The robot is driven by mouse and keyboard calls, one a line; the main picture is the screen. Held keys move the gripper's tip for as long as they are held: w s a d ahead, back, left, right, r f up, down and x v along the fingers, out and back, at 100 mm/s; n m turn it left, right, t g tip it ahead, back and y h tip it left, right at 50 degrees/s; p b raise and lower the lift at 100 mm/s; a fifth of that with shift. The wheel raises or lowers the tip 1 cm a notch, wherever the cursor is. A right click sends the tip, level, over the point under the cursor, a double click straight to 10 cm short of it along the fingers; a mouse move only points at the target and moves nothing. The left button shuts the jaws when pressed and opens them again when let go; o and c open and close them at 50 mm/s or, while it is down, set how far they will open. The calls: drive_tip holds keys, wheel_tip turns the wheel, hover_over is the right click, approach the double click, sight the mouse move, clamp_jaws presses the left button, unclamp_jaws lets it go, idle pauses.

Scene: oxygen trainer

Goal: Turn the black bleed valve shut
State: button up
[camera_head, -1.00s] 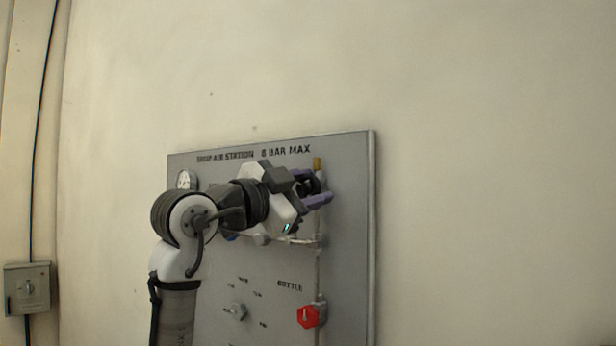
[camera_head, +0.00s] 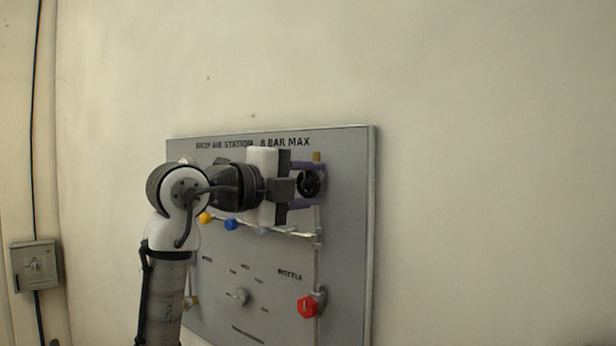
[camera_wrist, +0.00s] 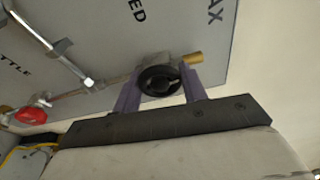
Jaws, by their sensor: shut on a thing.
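The black bleed valve (camera_head: 309,183) is a round black knob near the top right of the grey panel. It also shows in the wrist view (camera_wrist: 158,80), on a pipe fitting with a brass end. My gripper (camera_head: 306,185) has its purple fingers on opposite sides of the knob, one above and one below in the head view. In the wrist view my gripper (camera_wrist: 160,88) is shut on the knob, with a finger at its left and right. The knob's face shows between the fingers.
The grey panel (camera_head: 345,250) stands against a pale wall. A red knob (camera_head: 307,306) sits below on the same vertical pipe. A blue knob (camera_head: 231,224), a yellow knob (camera_head: 205,218) and a grey selector (camera_head: 238,297) lie left. A grey box (camera_head: 35,265) hangs at far left.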

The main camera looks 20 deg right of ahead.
drive_tip(key=shift+m+p, duration=0.3)
drive_tip(key=shift+m, duration=0.7)
drive_tip(key=shift+y, duration=0.3)
drive_tip(key=o, duration=1)
drive_tip(key=shift+a, duration=0.1)
drive_tip(key=b+v, duration=0.3)
drive_tip(key=v, duration=1)
drive_tip(key=shift+s+a+b, duration=0.15)
drive_tip(key=shift+a+b, duration=0.15)
